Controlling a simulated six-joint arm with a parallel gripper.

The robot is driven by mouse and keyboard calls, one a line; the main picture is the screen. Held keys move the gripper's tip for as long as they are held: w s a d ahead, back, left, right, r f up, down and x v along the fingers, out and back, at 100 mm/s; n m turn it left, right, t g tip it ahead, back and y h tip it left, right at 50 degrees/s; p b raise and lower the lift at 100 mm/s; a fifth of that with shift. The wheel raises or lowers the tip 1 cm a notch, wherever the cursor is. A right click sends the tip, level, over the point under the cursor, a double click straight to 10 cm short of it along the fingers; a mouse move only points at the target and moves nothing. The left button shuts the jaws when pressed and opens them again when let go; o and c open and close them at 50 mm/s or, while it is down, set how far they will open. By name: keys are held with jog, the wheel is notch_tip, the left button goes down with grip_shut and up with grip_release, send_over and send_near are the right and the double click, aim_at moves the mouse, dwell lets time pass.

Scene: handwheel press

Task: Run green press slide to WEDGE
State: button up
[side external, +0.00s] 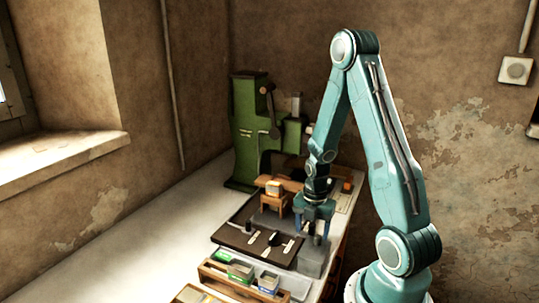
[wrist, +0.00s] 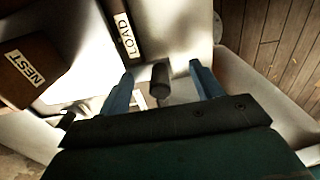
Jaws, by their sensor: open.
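The green press (side external: 252,140) stands at the back of the bench in the side external view. Its slide cannot be told apart clearly. My gripper (side external: 314,232) points down at the bench's right side, in front of the press. In the wrist view my gripper (wrist: 163,80) is open, with a blue finger on each side of a dark round knob (wrist: 160,76). Gaps show between the knob and both fingers. A LOAD label (wrist: 125,35) and a NEST label (wrist: 24,68) are readable there. No WEDGE label can be read in either view.
A dark tray (side external: 232,238) with several small tools lies left of my gripper. A wooden box (side external: 218,277) of coloured pieces stands in front. A wooden stand (side external: 272,202) is close behind the tray. The bench's left side (side external: 130,245) is clear.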

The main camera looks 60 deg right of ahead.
jog(key=c, duration=1.3)
jog(key=shift+d, duration=0.1)
jog(key=shift+d, duration=8.45)
jog(key=o, duration=1.4)
jog(key=shift+r, duration=0.1)
